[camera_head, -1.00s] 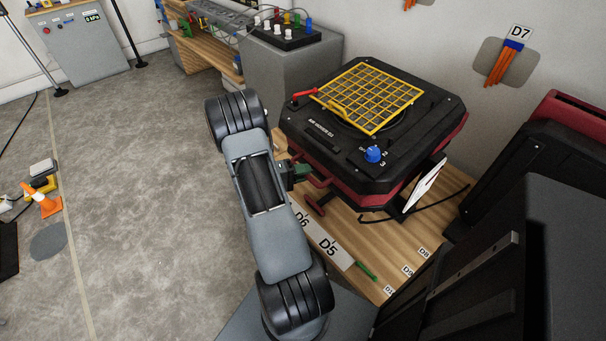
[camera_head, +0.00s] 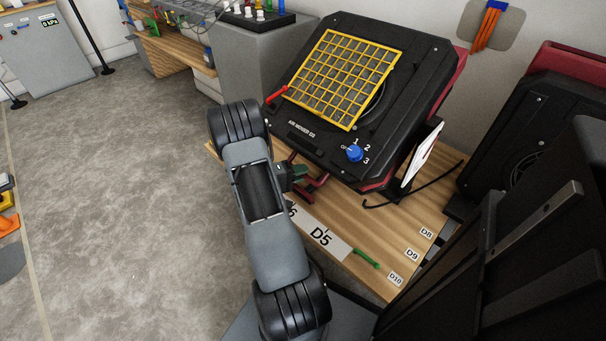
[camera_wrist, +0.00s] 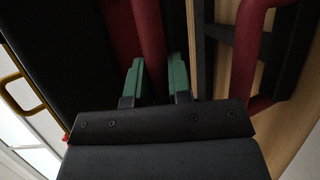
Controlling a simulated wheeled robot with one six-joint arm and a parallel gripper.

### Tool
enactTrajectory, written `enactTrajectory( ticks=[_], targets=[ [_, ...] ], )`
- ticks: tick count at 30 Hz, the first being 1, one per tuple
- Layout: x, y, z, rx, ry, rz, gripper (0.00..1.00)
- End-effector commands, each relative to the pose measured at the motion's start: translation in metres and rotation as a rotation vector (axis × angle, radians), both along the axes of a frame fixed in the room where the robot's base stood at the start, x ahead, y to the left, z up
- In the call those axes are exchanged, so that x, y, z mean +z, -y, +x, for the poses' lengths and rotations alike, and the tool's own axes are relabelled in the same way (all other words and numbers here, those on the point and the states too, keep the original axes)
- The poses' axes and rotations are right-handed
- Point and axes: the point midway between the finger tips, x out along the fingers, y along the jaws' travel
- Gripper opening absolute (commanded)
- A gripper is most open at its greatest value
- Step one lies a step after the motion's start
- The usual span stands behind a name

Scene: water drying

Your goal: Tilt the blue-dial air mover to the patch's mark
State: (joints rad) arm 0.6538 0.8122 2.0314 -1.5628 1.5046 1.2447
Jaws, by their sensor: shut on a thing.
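The blue-dial air mover (camera_head: 420,85) is a black and dark-red box with a yellow grille. It sits tilted on a wooden board (camera_head: 375,220), its grille face leaning toward me. Its blue dial (camera_head: 354,153) is at the near right corner, with numbers 1, 2 and 3 around it. My gripper (camera_head: 302,178) is at its near lower edge. In the wrist view my green fingers (camera_wrist: 156,78) are shut around a dark-red bar (camera_wrist: 150,40) of the air mover. The patch's mark cannot be picked out for certain.
Another dark unit (camera_head: 530,150) stands close at right. A grey cabinet (camera_head: 245,70) stands behind left.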

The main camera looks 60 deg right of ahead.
Motion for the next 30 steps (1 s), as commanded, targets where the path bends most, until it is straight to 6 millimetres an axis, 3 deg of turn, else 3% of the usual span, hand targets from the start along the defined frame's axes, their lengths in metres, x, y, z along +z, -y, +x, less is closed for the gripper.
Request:
enactTrajectory(
  ticks=[11, 12, 18, 30],
  targets=[
    [-0.0011, 0.0000, 0.0010, 0.004, 0.001, 0.002, 0.00],
    [-0.0011, 0.0000, 0.0010, 0.004, 0.001, 0.002, 0.23],
    [-0.0008, 0.0004, 0.0003, 0.002, 0.000, 0.001, 0.42],
    [0.0009, -0.0077, 0.0070, 0.003, 0.000, 0.000, 0.44]
  ],
)
